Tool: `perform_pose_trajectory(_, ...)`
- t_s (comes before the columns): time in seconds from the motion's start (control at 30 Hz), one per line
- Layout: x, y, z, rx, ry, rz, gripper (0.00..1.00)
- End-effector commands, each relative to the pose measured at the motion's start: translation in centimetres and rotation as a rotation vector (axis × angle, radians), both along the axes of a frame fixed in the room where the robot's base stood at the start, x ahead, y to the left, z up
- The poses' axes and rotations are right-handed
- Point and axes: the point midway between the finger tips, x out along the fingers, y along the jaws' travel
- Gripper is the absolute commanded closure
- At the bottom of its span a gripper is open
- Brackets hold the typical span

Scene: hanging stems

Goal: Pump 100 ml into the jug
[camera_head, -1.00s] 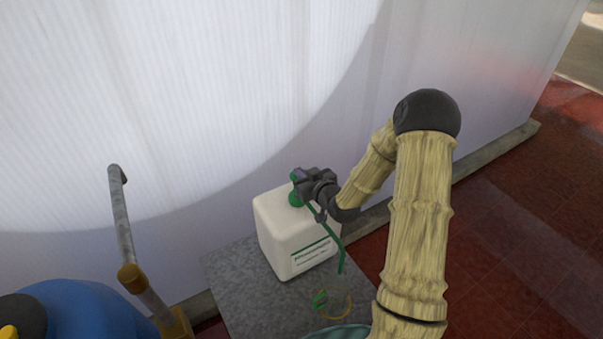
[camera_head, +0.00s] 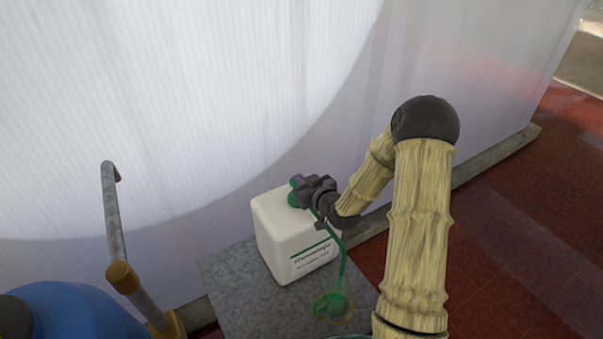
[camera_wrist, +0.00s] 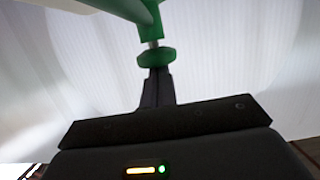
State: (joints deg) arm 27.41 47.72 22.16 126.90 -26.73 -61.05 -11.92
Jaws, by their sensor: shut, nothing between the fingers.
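A white canister (camera_head: 285,245) with a printed label stands on a grey slab. Its green pump head (camera_head: 293,187) is at the top; the wrist view shows the green pump (camera_wrist: 150,20) with a short metal rod above a green collar (camera_wrist: 155,57). My gripper (camera_head: 308,190) is at the pump head, its shut, empty fingers close to the collar in the wrist view; whether they touch is unclear. A green spout (camera_head: 333,232) slopes to the right, with a green strand below it. The see-through jug (camera_head: 350,318), with a yellowish rim, shows green inside. Its level cannot be read.
The grey slab (camera_head: 235,290) has bare room left of the canister. A blue drum (camera_head: 75,310) and a metal handle (camera_head: 112,220) stand at the left. A pale ribbed wall (camera_head: 180,100) rises close behind. Part of a pale green rim shows at the bottom edge.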

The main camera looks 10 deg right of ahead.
Motion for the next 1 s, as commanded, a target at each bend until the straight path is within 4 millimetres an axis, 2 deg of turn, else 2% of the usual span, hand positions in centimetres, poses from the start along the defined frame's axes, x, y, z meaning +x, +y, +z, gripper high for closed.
perform_pose_trajectory(0.03,-0.2,0.0,-0.4,0.000,0.012,0.001,1.00)
perform_pose_trajectory(0.17,-0.2,0.1,0.3,-0.001,0.011,0.002,1.00)
perform_pose_trajectory(0.47,-0.2,0.2,4.4,-0.002,0.003,0.003,1.00)
perform_pose_trajectory(0.53,-1.1,-0.2,3.9,-0.001,0.003,0.002,1.00)
perform_pose_trajectory(1.0,-7.3,-2.1,5.8,-0.002,-0.001,0.004,1.00)
